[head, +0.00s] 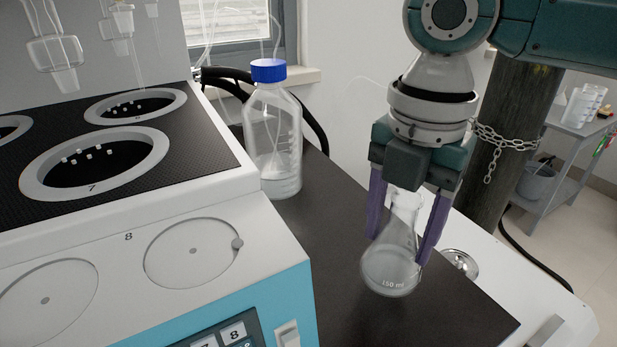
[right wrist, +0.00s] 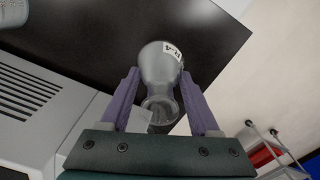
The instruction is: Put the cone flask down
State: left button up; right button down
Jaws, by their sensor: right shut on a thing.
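The cone flask (head: 392,262) is clear glass with a "150 ml" mark and stands upright at the front right of the dark table top (head: 340,243). My right gripper (head: 405,240) comes down from above, with its two purple fingers on either side of the flask's neck, shut on it. In the right wrist view the flask (right wrist: 160,72) lies between the fingers of the gripper (right wrist: 160,88). Whether the flask's base touches the table I cannot tell. My left gripper is not in view.
The multi distiller (head: 150,240) with round heating wells fills the left. A clear bottle with a blue cap (head: 273,140) stands behind on the table. A small metal dish (head: 460,263) is right of the flask. Bare table lies between bottle and flask.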

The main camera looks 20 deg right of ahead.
aim_at(395, 253)
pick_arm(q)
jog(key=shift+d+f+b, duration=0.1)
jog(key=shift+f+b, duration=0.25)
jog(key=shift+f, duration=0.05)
pick_arm(e)
notch_tip(395, 253, down, 3)
jog(key=shift+f, duration=0.2)
jog(key=shift+c, duration=0.6)
grip_release()
pick_arm(q)
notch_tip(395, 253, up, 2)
jog(key=p, duration=0.2)
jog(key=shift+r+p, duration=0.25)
jog(key=shift+p, duration=0.05)
pick_arm(e)
notch_tip(395, 253, up, 12)
jog(key=shift+r, duration=0.1)
